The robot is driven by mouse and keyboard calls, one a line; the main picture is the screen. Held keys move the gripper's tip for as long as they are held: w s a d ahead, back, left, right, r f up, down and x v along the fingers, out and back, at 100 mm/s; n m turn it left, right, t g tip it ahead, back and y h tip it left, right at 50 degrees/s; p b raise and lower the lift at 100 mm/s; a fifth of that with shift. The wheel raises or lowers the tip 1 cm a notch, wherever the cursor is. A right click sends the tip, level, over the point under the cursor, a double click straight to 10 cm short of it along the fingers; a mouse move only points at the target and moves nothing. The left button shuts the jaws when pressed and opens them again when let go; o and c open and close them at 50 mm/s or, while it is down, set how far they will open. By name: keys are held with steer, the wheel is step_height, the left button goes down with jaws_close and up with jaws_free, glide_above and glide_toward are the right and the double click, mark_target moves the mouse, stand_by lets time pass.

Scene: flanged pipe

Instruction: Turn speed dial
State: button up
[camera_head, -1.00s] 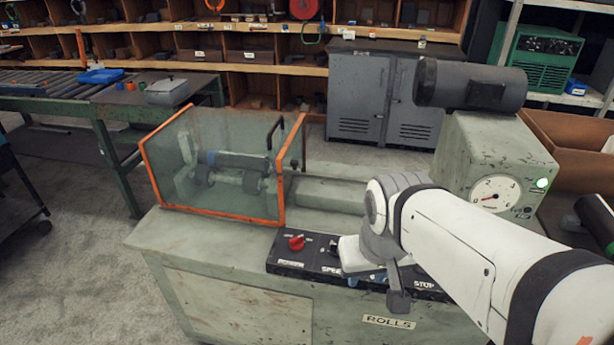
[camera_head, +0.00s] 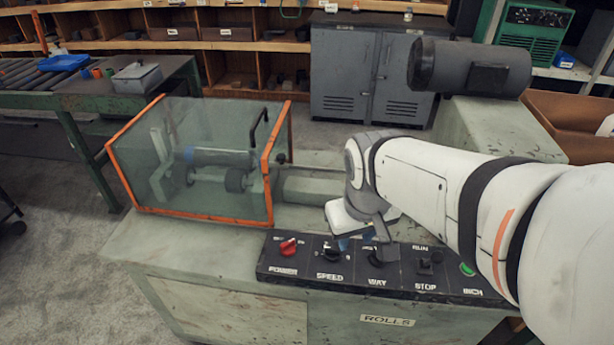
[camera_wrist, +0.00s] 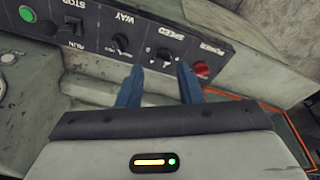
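The speed dial (camera_head: 331,250) is a black knob on the dark control panel (camera_head: 304,264), between the red power knob (camera_head: 288,247) and the black way dial (camera_head: 383,257). The speed dial also shows in the wrist view (camera_wrist: 160,58), with the panel's lettering upside down. My gripper (camera_head: 343,243) is just above and behind the dial in the head view. In the wrist view my gripper (camera_wrist: 158,80) has its two blue fingers apart with nothing between them. The dial appears beyond the fingertips, in line with the gap; I cannot tell the exact distance.
A stop switch (camera_head: 425,263) and a green inch button (camera_head: 467,269) are to the right on the panel. A clear guard box with an orange frame (camera_head: 274,180) stands at the left of the green machine. A grey motor (camera_head: 470,68) sits on top at the back.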

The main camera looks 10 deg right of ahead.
steer(key=w+a+f+n+g+h+p, duration=0.15)
steer(key=w+f+n+p, duration=0.25)
steer(key=w+n, duration=0.4)
steer(key=n+g+h+p, duration=0.2)
steer(key=n+h+p, duration=0.1)
steer(key=n, duration=0.2)
glide_toward(332, 248)
steer(key=d, duration=0.1)
steer(key=shift+y, duration=0.25)
steer(key=x, duration=0.8)
steer(key=shift+a+f+p, duration=0.1)
steer(key=shift+f+p, duration=0.05)
steer(key=shift+p, duration=0.15)
steer(key=shift+c, duration=0.2)
jaws_close()
steer(key=shift+a, duration=0.1)
